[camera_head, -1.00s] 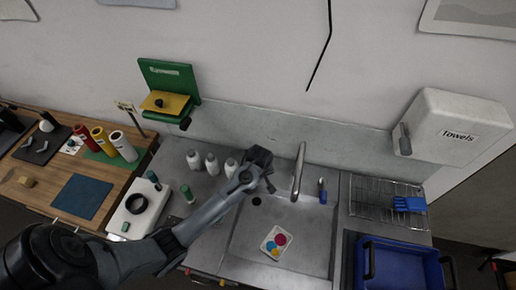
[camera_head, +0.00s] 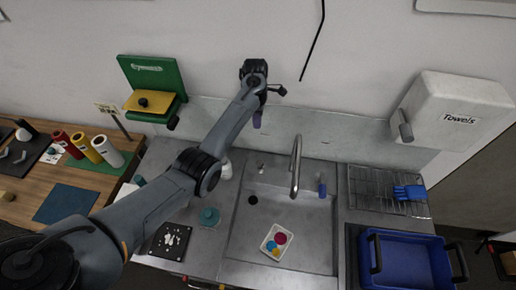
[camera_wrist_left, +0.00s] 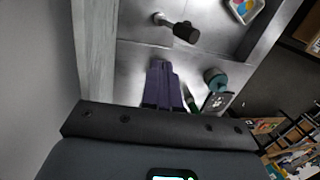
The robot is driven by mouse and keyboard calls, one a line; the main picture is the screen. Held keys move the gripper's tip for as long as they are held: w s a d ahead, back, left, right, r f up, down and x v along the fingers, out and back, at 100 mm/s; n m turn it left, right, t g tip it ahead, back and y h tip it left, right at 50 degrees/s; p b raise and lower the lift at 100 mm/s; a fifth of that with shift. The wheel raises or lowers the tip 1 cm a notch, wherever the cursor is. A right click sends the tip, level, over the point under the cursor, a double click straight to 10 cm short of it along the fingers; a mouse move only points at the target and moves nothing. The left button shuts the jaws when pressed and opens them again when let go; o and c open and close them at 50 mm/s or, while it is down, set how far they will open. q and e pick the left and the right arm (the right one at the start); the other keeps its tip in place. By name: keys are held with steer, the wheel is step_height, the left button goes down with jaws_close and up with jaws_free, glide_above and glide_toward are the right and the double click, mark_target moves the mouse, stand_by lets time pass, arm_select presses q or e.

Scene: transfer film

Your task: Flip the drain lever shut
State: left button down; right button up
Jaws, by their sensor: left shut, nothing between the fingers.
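A small lever with a metal stem and a dark, thick grip (camera_wrist_left: 187,33) shows in the left wrist view, ahead of my fingers. It looks like the drain lever; in the head view a small metal fitting (camera_head: 261,168) behind the sink's back left edge seems to be it. I cannot tell its position for certain. My left gripper (camera_head: 257,120) hangs above and behind the counter's back strip, purple fingers pointing down. The fingers (camera_wrist_left: 163,82) are shut, empty, and apart from the lever. The sink (camera_head: 300,215) has a dark round drain hole (camera_head: 252,200). My right gripper is out of view.
The tall faucet (camera_head: 296,165) stands right of the fitting. A white tray with coloured discs (camera_head: 268,247) lies in the sink. A teal-lidded jar (camera_head: 209,216) and a black pad (camera_head: 158,250) sit on the left counter. My left arm hides bottles behind it.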

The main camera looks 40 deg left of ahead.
mark_target(260, 164)
arm_select(q)
steer(key=s+d+f+p, duration=0.1)
steer(key=s+d+f, duration=0.1)
steer(key=f, duration=0.3)
steer(key=s+d+f+p, duration=0.1)
steer(key=d+f+p, duration=0.1)
steer(key=f, duration=0.4)
steer(key=shift+s, duration=0.4)
steer(key=shift+d, duration=0.1)
